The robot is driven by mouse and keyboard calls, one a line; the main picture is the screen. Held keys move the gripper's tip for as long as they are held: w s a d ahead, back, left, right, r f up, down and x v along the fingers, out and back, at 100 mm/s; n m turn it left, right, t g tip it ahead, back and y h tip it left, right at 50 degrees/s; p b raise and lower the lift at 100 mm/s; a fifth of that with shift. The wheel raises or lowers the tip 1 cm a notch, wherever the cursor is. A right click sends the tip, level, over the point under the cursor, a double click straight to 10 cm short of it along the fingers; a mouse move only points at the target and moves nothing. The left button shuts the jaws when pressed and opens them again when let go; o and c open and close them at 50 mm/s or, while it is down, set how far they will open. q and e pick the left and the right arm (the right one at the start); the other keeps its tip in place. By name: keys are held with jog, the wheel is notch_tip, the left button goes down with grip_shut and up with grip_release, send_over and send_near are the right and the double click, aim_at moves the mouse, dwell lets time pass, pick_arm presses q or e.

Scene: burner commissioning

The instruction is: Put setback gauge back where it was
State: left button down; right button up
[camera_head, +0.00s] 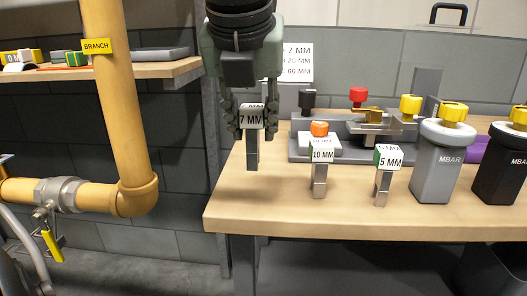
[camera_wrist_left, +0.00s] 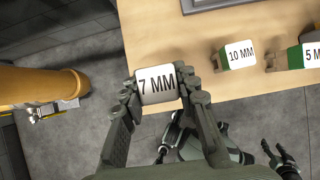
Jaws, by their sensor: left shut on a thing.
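The setback gauge marked 7 MM (camera_head: 251,118) is a white-topped block with a grey shank pointing down. My left gripper (camera_head: 250,125) is shut on its head, one finger on each side. The gauge is upright over the left end of the wooden bench; whether its foot touches the top I cannot tell. In the left wrist view the 7 MM label (camera_wrist_left: 156,85) faces the camera between the fingers. Gauges marked 10 MM (camera_head: 322,152) and 5 MM (camera_head: 388,157) stand to its right. My right gripper (camera_wrist_left: 283,155) shows small and dark in the left wrist view.
The wooden bench (camera_head: 300,212) has bare room at its front left. A grey fixture (camera_head: 300,150) with red, black and yellow knobs stands behind. Two MBAR canisters (camera_head: 437,165) stand at right. A yellow BRANCH pipe (camera_head: 112,100) rises left of the bench.

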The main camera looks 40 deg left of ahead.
aim_at(263, 123)
pick_arm(q)
jog(key=shift+w+d+f, duration=0.1)
jog(key=shift+w+f, duration=0.35)
jog(key=shift+f, duration=0.45)
jog(key=shift+w+d+f, duration=0.1)
jog(key=shift+w+f, duration=0.3)
jog(key=shift+f, duration=0.5)
jog(key=shift+w+f, duration=0.45)
jog(key=shift+f, duration=0.45)
pick_arm(e)
jog(key=shift+x, duration=0.75)
jog(key=shift+s+a, duration=0.1)
jog(key=shift+a, duration=0.1)
pick_arm(q)
jog(key=shift+f, duration=0.2)
jog(key=c, duration=1.2)
grip_release()
pick_arm(e)
jog(key=shift+w+a+r, duration=0.25)
jog(key=shift+w+r, duration=0.1)
jog(key=shift+r, duration=0.2)
pick_arm(q)
jog(key=shift+o, duration=0.2)
jog(key=shift+r, duration=0.15)
jog(key=v, duration=1.2)
pick_arm(e)
jog(key=shift+s+d+f, duration=0.15)
jog(key=shift+f, duration=0.15)
jog(key=shift+s+d+f, duration=0.15)
jog(key=shift+f, duration=0.2)
